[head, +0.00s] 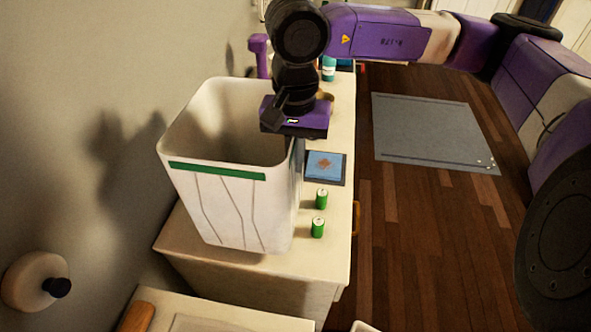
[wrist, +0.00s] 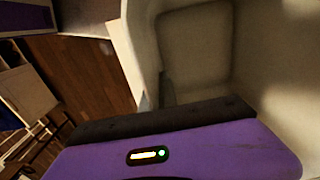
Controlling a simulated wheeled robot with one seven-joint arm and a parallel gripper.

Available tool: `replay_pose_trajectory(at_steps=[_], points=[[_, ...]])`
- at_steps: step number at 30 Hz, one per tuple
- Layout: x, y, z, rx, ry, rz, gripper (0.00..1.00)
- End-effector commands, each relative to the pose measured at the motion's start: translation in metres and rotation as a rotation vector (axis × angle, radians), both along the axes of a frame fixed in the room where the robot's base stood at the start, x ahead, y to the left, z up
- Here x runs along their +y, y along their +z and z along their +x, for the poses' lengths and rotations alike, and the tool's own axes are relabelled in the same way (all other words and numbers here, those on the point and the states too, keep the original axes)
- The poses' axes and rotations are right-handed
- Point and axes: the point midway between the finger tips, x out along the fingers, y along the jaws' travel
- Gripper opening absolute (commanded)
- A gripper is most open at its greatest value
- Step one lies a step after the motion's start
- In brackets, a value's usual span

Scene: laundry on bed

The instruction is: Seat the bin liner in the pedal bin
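A white, open-topped, tapered container (head: 232,212) with a green band and dark lines on its front stands on a pale cabinet. It is the only bin-like thing in view. I cannot tell whether it is the pedal bin, the liner, or one inside the other. My gripper (head: 294,138) is at its right rim, pointing down. In the head view its fingers are mostly hidden. In the wrist view my gripper (wrist: 157,97) shows small grey fingers at the rim, beside the container's hollow inside (wrist: 195,52). Whether they are closed on the wall is unclear.
On the cabinet top (head: 335,255), right of the container, lie a blue picture card (head: 325,166) and two green cylinders (head: 321,198). A teal-labelled bottle (head: 328,68) stands behind. A wall (head: 75,130) bounds the left. A grey mat (head: 430,130) lies on the open wooden floor.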

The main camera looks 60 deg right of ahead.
Motion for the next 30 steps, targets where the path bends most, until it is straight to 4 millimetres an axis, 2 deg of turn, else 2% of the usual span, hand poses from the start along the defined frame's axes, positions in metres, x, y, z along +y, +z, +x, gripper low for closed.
replay_pose_trajectory(at_steps=[11,26,27,29,30], points=[[0.000,-0.042,0.000,0.001,-0.001,0.002,0.00],[0.000,-0.048,0.000,0.000,0.000,-0.001,0.00],[0.000,-0.047,0.000,0.000,0.000,-0.001,0.10],[0.000,-0.047,0.000,0.001,0.000,0.000,0.22],[0.000,-0.047,0.000,0.001,0.000,0.000,0.24]])
